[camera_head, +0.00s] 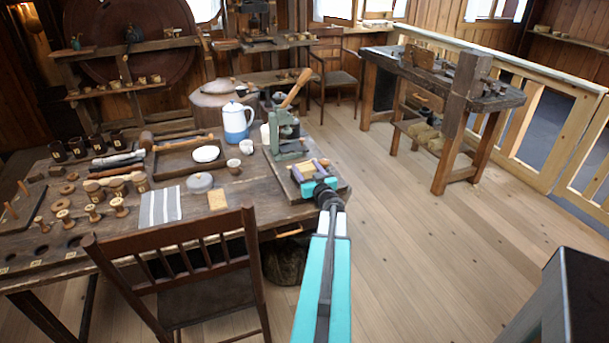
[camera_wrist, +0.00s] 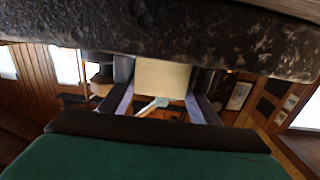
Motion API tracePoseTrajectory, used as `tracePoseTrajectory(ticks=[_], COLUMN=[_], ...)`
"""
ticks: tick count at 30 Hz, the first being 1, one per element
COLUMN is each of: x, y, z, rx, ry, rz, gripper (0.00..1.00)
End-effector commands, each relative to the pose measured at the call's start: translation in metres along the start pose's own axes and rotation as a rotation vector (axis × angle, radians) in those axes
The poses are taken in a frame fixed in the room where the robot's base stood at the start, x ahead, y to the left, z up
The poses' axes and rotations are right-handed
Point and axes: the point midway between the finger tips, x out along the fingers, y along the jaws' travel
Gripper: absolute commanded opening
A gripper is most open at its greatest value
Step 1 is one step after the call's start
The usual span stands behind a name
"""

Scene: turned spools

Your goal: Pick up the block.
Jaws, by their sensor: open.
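A pale cream block (camera_head: 308,169) sits at the right end of the workbench, on the wooden base of a green press. In the wrist view the block (camera_wrist: 162,78) shows as a plain cream face between my two dark purple fingers. My gripper (camera_head: 310,171) is open, with a finger on either side of the block. It also shows in the wrist view (camera_wrist: 161,92). Whether either finger touches the block cannot be told. My gripper's body hides part of the block's near side in the head view.
The green press (camera_head: 287,132) stands just behind the block. The workbench (camera_head: 222,220) holds a blue-and-white jug (camera_head: 237,122), a striped cloth (camera_head: 160,207) and several wooden spools. A chair (camera_head: 190,265) stands at its front. Open floor (camera_head: 420,250) lies to the right.

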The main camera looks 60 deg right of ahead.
Motion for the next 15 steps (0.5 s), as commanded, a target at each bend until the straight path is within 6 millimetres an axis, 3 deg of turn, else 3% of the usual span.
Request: tracePoseTrajectory(ticks=[12, 15], x=[-0.0005, -0.0005], y=[0.0005, 0.0005], z=[0.0001, 0.0001], rx=[0.0, 0.0], ry=[0.0, 0.0], rz=[0.001, 0.001], gripper=[0.56, 0.41])
